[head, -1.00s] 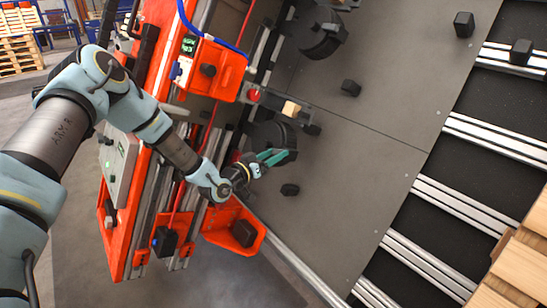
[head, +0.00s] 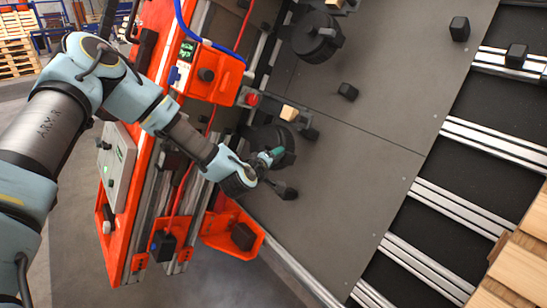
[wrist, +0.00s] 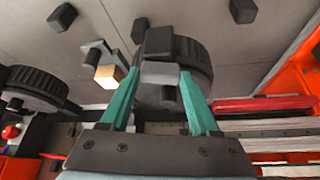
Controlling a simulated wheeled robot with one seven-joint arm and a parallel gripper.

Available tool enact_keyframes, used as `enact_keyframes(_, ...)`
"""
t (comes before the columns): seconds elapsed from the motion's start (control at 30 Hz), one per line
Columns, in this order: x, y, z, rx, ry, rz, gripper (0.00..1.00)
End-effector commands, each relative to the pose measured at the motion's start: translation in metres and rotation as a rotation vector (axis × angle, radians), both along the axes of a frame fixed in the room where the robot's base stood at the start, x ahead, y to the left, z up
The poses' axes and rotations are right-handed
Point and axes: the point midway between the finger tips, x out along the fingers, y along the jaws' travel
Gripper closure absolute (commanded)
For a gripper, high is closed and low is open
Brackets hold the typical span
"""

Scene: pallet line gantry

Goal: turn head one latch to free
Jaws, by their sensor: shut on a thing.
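A black ribbed round head (head: 262,135) stands on the grey panel; in the wrist view it is a ribbed drum (wrist: 195,58). In front of it is a grey latch tab (wrist: 160,72) with a black knob (wrist: 158,42) just beyond. My gripper (head: 272,156) is at this head. Its teal fingers (wrist: 160,88) are shut on the sides of the grey tab in the wrist view. In the head view, my gripper and wrist hide most of the tab. I cannot read which head is number one.
A second black head (head: 314,38) sits higher on the panel. A wooden block (head: 289,113) on a grey bracket is close above my gripper. An orange control box (head: 215,75) and an orange bracket (head: 232,228) flank the arm. The panel to the right is mostly clear.

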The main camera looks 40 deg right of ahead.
Motion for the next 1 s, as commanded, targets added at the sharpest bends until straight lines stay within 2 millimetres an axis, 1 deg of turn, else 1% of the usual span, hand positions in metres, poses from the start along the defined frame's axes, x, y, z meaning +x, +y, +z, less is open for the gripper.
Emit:
enact_keyframes(0.2,0.0001,-0.0002,0.0025,0.009,0.138,0.075,0.93)
enact_keyframes(0.4,0.0003,-0.0003,0.0023,0.015,0.222,0.120,0.93)
enact_keyframes(0.7,0.0004,-0.0006,0.0019,0.018,0.276,0.149,0.93)
enact_keyframes(1.0,0.0007,-0.0005,0.0017,0.017,0.280,0.152,0.93)
